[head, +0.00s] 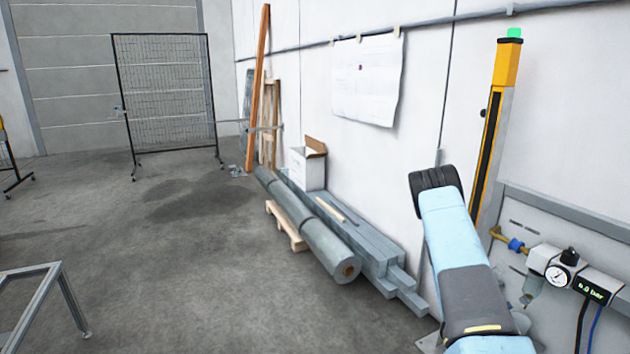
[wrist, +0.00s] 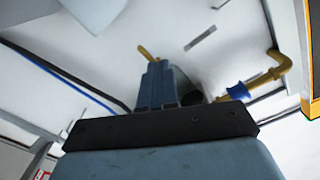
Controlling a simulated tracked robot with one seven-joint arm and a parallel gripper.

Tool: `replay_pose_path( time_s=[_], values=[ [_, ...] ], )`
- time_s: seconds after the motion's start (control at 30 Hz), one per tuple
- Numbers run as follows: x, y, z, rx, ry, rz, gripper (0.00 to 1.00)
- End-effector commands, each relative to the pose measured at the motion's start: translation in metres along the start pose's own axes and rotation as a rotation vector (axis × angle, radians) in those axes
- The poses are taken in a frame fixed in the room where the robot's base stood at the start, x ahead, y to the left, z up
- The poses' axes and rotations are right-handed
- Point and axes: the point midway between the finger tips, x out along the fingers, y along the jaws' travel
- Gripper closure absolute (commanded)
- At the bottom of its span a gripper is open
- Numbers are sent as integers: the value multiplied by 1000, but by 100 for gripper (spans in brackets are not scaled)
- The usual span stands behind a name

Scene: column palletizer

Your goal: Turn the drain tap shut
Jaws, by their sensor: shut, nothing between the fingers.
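In the wrist view my gripper (wrist: 156,64) points up with its two blue-grey fingers shut together and nothing between them. A brass-yellow piece (wrist: 146,52), perhaps the drain tap's lever, shows just beyond the fingertips. The fingers hide part of it, and I cannot tell whether they touch. A grey rounded bowl (wrist: 184,84) is partly hidden behind the fingers. In the head view the air unit's translucent bowl (head: 531,288) hangs at the right, beside my arm. No tap can be made out there, and my gripper is not visible in that view.
A brass pipe (head: 496,234) with a blue valve (head: 516,245) leads to the round gauge (head: 557,275) and the pressure display (head: 592,292). A yellow post (head: 495,130) stands by the wall. Grey rolls (head: 310,232) and boards lie along the wall. The floor to the left is mostly clear.

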Motion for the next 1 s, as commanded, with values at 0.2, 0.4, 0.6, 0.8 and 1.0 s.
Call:
replay_pose_path(
  time_s=[0.2,0.4,0.6,0.8,1.0],
  values=[
    [21,1,0,0,0,1,100],
    [30,0,0,-1,0,0,100],
    [31,0,0,-1,0,0,100],
    [31,0,0,-1,0,0,100],
    [31,1,-1,-1,0,0,100]
  ],
)
